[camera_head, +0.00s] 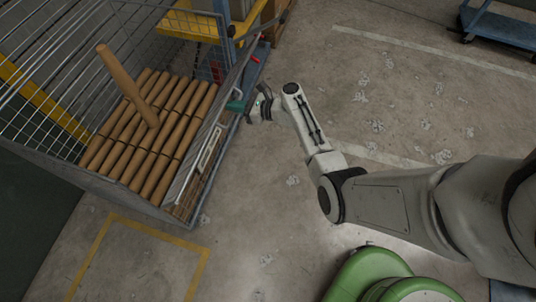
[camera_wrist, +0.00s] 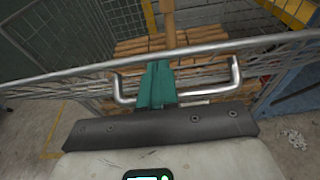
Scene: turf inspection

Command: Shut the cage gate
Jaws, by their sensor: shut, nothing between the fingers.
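The cage gate (camera_head: 205,140) is a grey wire-mesh panel along the right side of the cage (camera_head: 60,168). Its top rail (camera_wrist: 60,76) crosses the wrist view, with a U-shaped metal handle (camera_wrist: 205,93) below it. My gripper (camera_head: 236,106) is at the gate's outer side, near the rail. Its green fingers are shut and empty; in the wrist view the fingers (camera_wrist: 157,82) overlap the handle, and I cannot tell whether they touch it. The gate lies close to the cage's side; I cannot tell whether it is fully against the frame.
Brown rolls (camera_head: 150,140) fill the cage floor, and one roll (camera_head: 125,82) stands tilted above them. A blue frame (camera_wrist: 290,88) shows beside the gate. Yellow floor lines (camera_head: 150,228) lie in front. A blue cart (camera_head: 500,30) stands far right. Open concrete lies right of the cage.

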